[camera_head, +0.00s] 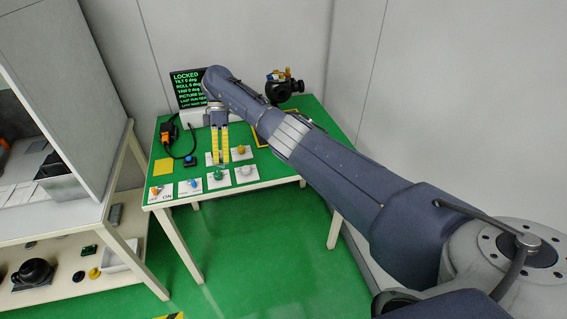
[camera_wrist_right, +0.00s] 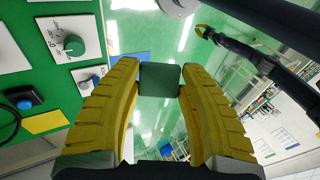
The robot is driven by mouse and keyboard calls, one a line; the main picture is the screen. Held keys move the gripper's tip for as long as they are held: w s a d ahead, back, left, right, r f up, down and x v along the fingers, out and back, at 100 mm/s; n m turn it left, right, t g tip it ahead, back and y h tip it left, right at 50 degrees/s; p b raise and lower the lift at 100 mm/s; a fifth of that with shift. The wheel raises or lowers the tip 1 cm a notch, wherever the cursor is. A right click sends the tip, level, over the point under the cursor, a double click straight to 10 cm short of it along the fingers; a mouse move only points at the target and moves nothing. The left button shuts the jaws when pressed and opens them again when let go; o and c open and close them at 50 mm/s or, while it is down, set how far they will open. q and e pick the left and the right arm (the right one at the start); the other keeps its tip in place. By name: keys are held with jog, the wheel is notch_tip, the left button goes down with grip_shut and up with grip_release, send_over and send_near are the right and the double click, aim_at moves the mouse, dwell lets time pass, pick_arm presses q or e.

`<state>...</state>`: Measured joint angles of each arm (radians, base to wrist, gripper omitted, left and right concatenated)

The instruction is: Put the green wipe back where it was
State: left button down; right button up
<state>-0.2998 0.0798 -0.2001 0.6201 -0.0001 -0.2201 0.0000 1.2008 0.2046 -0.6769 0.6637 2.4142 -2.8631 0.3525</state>
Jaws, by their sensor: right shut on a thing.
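The green wipe (camera_wrist_right: 160,80) shows in the right wrist view as a small dark green square held between the yellow fingertips of my right gripper (camera_wrist_right: 160,92). In the head view my right gripper (camera_head: 221,162) points down over the green table (camera_head: 280,166), among the knobs and buttons. The wipe is hard to make out there.
Knob panels stand along the table's front, with a green knob (camera_head: 218,175) below the gripper. A yellow square (camera_head: 163,166) and a blue button (camera_head: 190,160) lie left. The black display (camera_head: 188,88) reads LOCKED. A black camera device (camera_head: 284,86) stands behind. A shelf bench (camera_head: 60,235) is left.

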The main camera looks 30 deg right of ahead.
jog(key=d+n+h, duration=0.1)
jog(key=w+n+h, duration=0.1)
jog(key=n, duration=0.1)
jog(key=shift+d+f, duration=0.1)
jog(key=shift+d, duration=0.3)
jog(key=w+d+r+n+t+h, duration=0.15)
jog(key=d+n+t, duration=0.45)
jog(key=d, duration=0.6)
jog(key=w+d+r+n+t+h, duration=0.1)
jog(key=w+d+r+n+t, duration=0.15)
jog(key=d+n, duration=0.8)
jog(key=shift+m+t, duration=0.45)
jog(key=shift+m, duration=0.3)
jog(key=f, duration=0.6)
jog(key=d+f, duration=0.1)
jog(key=f, duration=0.6)
jog(key=d+f, duration=0.1)
jog(key=f, duration=0.5)
jog(key=shift+s+f, duration=0.2)
jog(key=shift+s, duration=0.2)
jog(key=o, duration=1.1)
